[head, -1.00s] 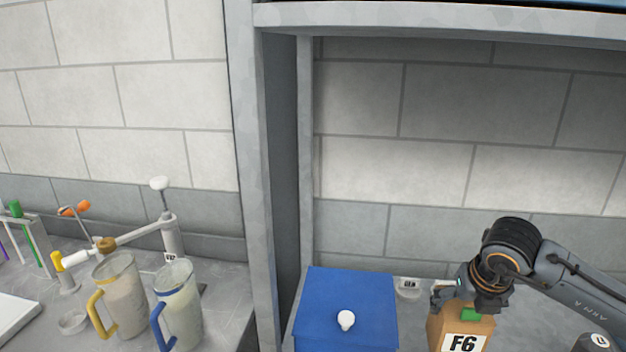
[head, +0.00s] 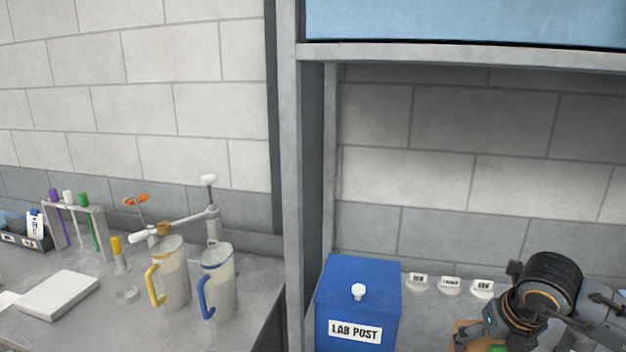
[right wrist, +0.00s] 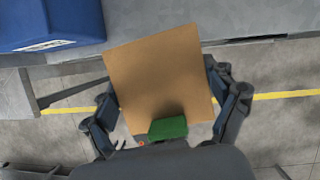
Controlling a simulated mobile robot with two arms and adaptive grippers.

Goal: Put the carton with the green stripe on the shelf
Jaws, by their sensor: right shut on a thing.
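The brown carton (head: 460,337) shows only in part at the bottom right of the head view, behind my right gripper (head: 490,334). A bit of green shows on it. In the right wrist view the carton (right wrist: 158,70) sits between the two fingers of the right gripper (right wrist: 165,103), which is shut on it. A green patch (right wrist: 168,127) is on its near end. The floor shows on both sides of the carton there. A grey shelf board (head: 470,58) runs across the upper right of the head view. My left gripper is out of view.
A blue LAB POST box (head: 345,280) with a white knob stands left of the right gripper. Small labelled holders (head: 450,286) sit behind. A grey upright post (head: 293,180) divides the bench. Two jugs (head: 172,280) and a tube rack (head: 75,215) stand left.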

